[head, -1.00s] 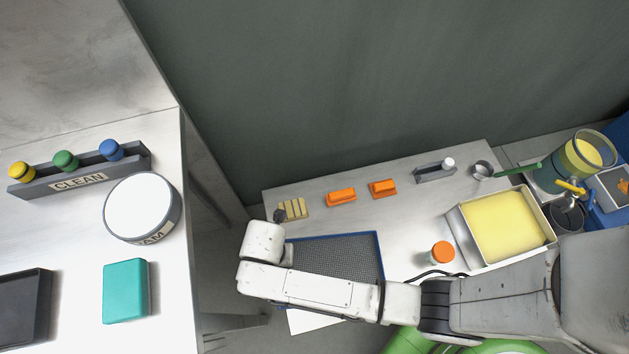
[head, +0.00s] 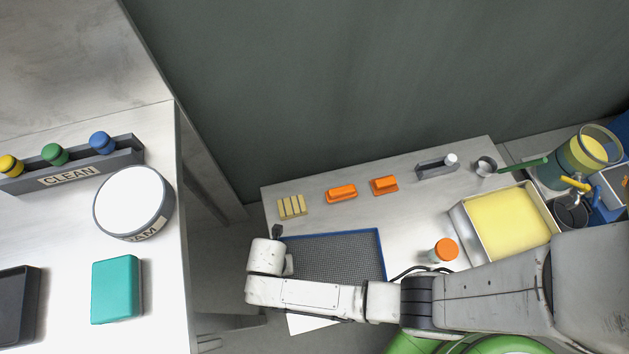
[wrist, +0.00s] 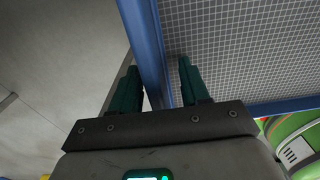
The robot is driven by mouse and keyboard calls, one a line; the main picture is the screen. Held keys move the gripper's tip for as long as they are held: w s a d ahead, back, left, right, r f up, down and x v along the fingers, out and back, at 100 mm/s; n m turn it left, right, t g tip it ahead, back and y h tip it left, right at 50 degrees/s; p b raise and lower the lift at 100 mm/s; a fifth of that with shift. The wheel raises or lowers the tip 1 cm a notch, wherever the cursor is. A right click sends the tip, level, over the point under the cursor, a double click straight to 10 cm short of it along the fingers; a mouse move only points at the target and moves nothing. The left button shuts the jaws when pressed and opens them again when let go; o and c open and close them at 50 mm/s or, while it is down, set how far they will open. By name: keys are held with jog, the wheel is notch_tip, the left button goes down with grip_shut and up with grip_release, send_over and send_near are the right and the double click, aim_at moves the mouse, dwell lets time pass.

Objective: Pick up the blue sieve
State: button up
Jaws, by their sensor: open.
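The blue sieve is a flat grey mesh (head: 335,256) in a blue rectangular frame. It lies at the near left part of the right-hand table in the head view, partly covered by my arm. In the wrist view its mesh (wrist: 240,48) fills the upper right, and one blue frame side runs down between my fingers. My gripper (wrist: 158,84) is open, with one dark green finger on each side of that frame side. I cannot tell whether either finger touches it. In the head view the fingers are hidden under my wrist.
An orange-capped jar (head: 445,250) and a tray of yellow liquid (head: 500,222) stand right of the sieve. Orange blocks (head: 341,194) and yellow strips (head: 292,207) lie behind it. A gap separates this table from the left one, which holds a teal block (head: 117,290).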

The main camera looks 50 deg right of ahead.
jog(key=shift+f, duration=0.15)
grip_shut()
dwell(0.4)
